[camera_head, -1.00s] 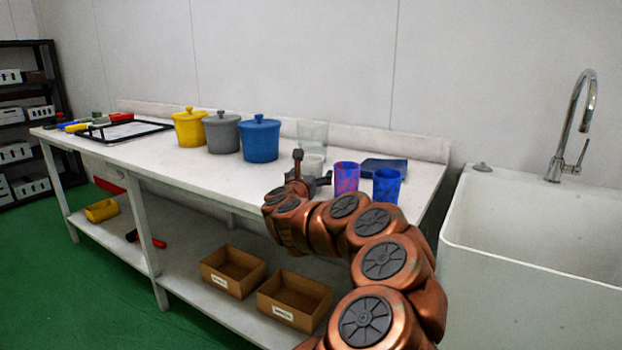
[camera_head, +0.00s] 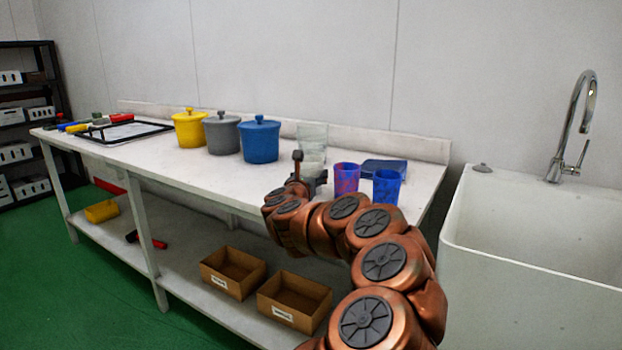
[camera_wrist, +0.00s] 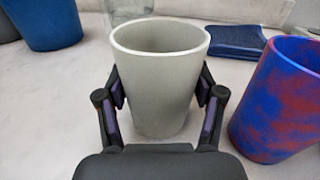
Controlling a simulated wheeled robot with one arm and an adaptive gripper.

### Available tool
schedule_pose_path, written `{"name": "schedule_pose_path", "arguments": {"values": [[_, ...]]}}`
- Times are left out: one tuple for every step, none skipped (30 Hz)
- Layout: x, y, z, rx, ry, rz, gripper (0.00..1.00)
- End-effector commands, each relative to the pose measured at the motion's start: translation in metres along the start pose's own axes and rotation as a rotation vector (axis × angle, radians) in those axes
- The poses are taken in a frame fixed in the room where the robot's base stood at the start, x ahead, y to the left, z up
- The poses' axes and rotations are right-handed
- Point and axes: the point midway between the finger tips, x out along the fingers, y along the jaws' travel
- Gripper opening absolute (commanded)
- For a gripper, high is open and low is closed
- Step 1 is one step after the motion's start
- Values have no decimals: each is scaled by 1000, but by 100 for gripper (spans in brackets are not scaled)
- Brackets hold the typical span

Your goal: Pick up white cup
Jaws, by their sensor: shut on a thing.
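The white cup (camera_wrist: 160,85) stands upright in the middle of the wrist view, with my gripper's (camera_wrist: 162,105) two fingers on its left and right sides. My gripper is shut on the cup. In the wrist view I cannot tell for certain whether its base touches the table. In the head view the white cup (camera_head: 312,160) is partly hidden behind my gripper (camera_head: 308,178), and a clear container is just behind it.
A red-blue mottled cup (camera_wrist: 280,100) is close on the right. A blue cup (camera_head: 387,187) and a dark blue tray (camera_head: 384,168) are near it. A clear container (camera_head: 312,134) stands behind. Blue (camera_head: 260,140), grey (camera_head: 222,134) and yellow (camera_head: 189,129) lidded pots stand left.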

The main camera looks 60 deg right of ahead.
Motion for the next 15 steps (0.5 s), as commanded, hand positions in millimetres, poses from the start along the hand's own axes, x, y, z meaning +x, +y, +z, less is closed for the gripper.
{"name": "schedule_pose_path", "arguments": {"values": [[0, 0, 0, 0, 0, 0, 26], [0, 0, 0, 0, 0, 0, 26], [0, 0, 0, 0, 0, 0, 26], [0, 0, 0, 0, 0, 0, 26], [0, 0, 1, 0, 0, 0, 26], [0, 0, 2, 0, 0, 0, 26], [0, 0, 2, 0, 0, 0, 26], [0, 0, 3, 1, 0, 0, 26], [0, 0, 4, 1, 0, 0, 26], [0, 0, 5, 1, 0, 0, 26], [0, 0, 7, 1, 0, 0, 26], [0, 0, 8, 1, 0, 0, 26], [0, 0, 10, 1, 0, 0, 26], [0, 0, 12, 1, 0, 0, 26], [0, 0, 14, 1, 0, 0, 26]]}}
